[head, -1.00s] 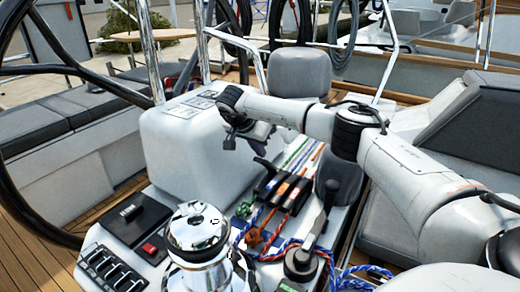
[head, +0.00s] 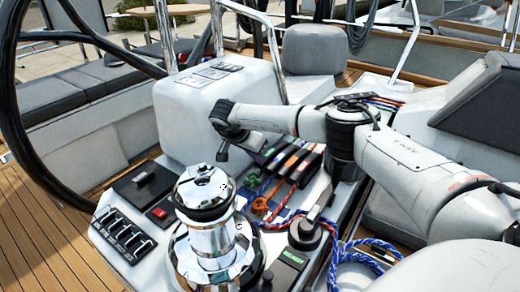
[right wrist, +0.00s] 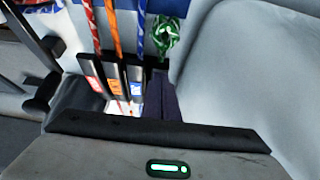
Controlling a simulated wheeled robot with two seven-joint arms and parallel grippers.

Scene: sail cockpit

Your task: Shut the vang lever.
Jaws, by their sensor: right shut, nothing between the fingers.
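A bank of black clutch levers (head: 294,164) with coloured labels sits right of the white console in the head view. In the right wrist view, levers with red, orange and blue labels (right wrist: 115,82) stand side by side, with ropes running past them. The labels are too small to read, so I cannot tell which one is the vang lever. My right gripper (head: 222,152) is shut and empty, pointing down left of the levers, above the deck near the chrome winch. Its dark fingers (right wrist: 168,100) show beside the levers in the wrist view. My left gripper is out of view.
The chrome winch (head: 205,225) stands in front of the gripper. A switch panel (head: 122,235) lies left of it. A black-handled lever (head: 305,232) and loose ropes (head: 350,262) are on the right. The white console (head: 215,110) rises behind.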

